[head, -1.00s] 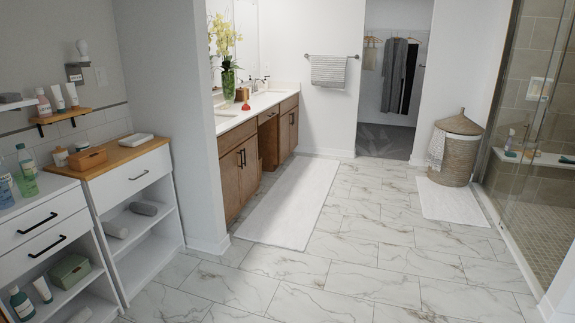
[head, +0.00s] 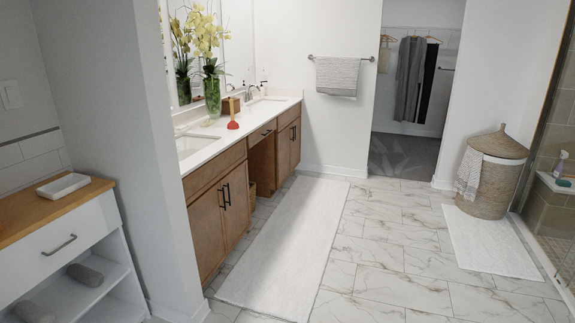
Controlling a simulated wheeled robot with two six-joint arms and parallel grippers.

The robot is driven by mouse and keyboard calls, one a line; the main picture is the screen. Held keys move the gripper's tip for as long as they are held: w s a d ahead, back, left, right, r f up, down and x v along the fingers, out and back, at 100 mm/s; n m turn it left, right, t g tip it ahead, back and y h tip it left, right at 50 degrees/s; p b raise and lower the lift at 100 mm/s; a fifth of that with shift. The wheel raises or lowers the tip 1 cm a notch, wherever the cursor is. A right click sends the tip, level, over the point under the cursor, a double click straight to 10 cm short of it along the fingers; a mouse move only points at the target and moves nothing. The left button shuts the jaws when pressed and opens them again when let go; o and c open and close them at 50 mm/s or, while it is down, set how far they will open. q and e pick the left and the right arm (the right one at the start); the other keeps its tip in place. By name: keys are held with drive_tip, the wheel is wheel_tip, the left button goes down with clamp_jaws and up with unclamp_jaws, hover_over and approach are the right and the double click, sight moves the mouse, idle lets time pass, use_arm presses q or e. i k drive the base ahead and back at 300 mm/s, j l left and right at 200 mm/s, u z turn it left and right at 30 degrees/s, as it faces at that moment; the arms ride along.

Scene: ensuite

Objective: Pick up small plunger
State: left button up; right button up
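A small plunger (head: 233,124) with a red cup and a thin light handle stands upright on the white vanity counter (head: 257,117). It is between the two sinks, near the counter's front edge. A brown box (head: 230,106) stands just behind it, and a glass vase of yellow flowers (head: 212,97) is behind it to the left. Neither of my grippers shows in the head view.
A wall end (head: 120,130) stands between the white shelf unit (head: 70,250) at left and the vanity. A white rug (head: 285,245) lies along the vanity. The marble floor (head: 390,250) is clear. A wicker hamper (head: 490,175) stands at right.

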sight(232, 125)
drive_tip(key=i, duration=4.2)
